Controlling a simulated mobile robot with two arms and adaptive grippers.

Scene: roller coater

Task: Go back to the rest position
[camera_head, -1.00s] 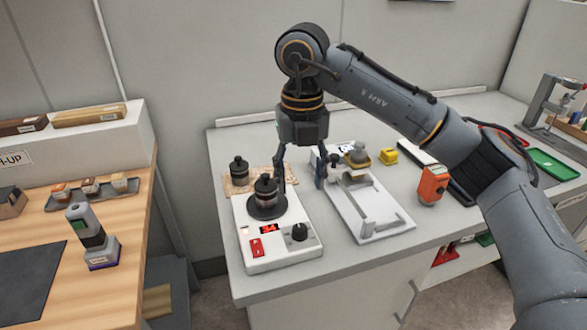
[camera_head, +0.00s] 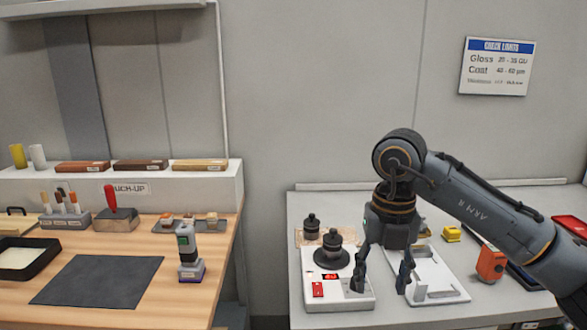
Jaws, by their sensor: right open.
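My right gripper (camera_head: 380,286) is open, with nothing between its fingers, and points down over the grey bench. In the picture its left finger overlaps the front right of a white device (camera_head: 340,302), where the knob is partly hidden. Its right finger overlaps the white tray-like stand (camera_head: 447,278). I cannot tell its height above them. A black jar-like piece (camera_head: 332,243) stands on the device's round dark plate (camera_head: 318,261). A similar black piece (camera_head: 311,226) stands behind it. My left gripper is not in view.
A yellow block (camera_head: 452,234) and an orange instrument (camera_head: 490,263) lie to the right on the bench. The wooden table at left holds a grey handheld device (camera_head: 188,250), a dark mat (camera_head: 98,281) and a black tray (camera_head: 25,262). A gap separates table and bench.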

